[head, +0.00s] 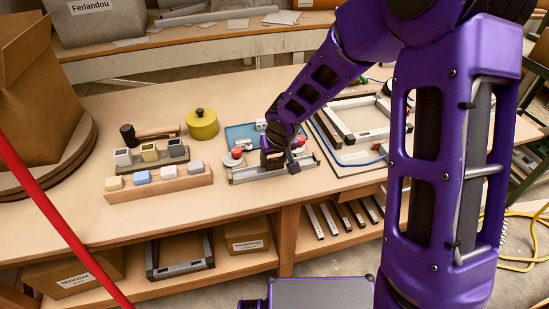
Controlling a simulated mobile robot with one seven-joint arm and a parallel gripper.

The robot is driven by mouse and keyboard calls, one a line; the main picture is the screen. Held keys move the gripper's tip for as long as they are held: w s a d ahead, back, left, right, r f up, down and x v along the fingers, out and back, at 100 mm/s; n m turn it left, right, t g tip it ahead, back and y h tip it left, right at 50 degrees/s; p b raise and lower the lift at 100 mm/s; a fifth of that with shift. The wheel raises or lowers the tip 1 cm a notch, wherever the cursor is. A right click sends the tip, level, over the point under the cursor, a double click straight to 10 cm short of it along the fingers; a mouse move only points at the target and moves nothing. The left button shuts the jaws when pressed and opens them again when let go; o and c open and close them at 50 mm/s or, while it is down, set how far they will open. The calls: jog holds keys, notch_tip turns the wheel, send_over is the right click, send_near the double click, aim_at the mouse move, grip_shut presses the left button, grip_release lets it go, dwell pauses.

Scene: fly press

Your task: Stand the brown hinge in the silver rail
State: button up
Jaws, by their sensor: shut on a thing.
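The silver rail (248,174) lies on the bench in the middle of the head view, in front of a blue panel. My gripper (292,166) reaches down over the right half of the rail and is shut. The thing in its jaws is small and mostly hidden by the dark fingers; I take it to be the brown hinge, but its colour and tilt cannot be made out. I cannot tell whether it touches the rail. No other brown hinge is distinct on the bench.
Red-topped parts (237,153) sit by the rail's left end. A framed board (350,153) lies to the right. Bare bench lies in front.

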jog(key=shift+f, duration=0.3)
dwell(0.7)
jog(key=o, duration=1.2)
jog(key=shift+o, duration=0.8)
jog(key=shift+d, duration=0.15)
jog(key=c, duration=0.3)
jog(key=shift+o, duration=0.7)
jog(key=shift+d, duration=0.1)
jog(key=shift+s+a, duration=0.1)
jog(key=shift+a, duration=0.1)
jog(key=shift+r+p, duration=3)
jog(key=shift+r, duration=0.55)
